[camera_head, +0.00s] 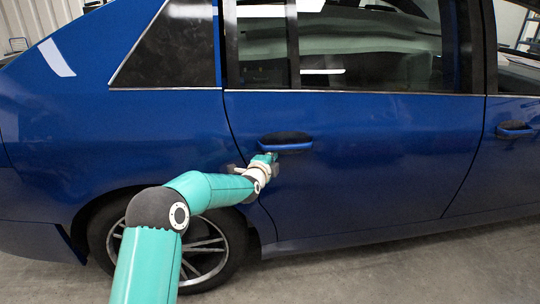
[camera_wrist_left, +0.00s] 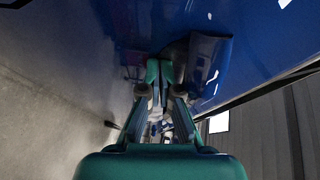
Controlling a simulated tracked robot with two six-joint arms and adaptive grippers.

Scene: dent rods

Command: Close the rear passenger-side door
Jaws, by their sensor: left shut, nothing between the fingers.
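The blue rear door (camera_head: 360,165) fills the middle of the head view, and its dark handle (camera_head: 285,141) is near its left edge. The door looks close to flush with the body; I cannot tell whether a small gap is left. My left gripper (camera_head: 268,158) is just below the left part of the handle, close to the door surface. In the left wrist view its fingertips (camera_wrist_left: 160,71) are together with nothing between them, by the blue panel and the handle (camera_wrist_left: 207,60). Whether they touch the door is unclear. My right gripper is not in view.
The rear wheel (camera_head: 220,250) and its arch are below and behind my left arm. The front door handle (camera_head: 515,131) is at the right edge. The grey floor (camera_head: 420,270) in front of the car is clear.

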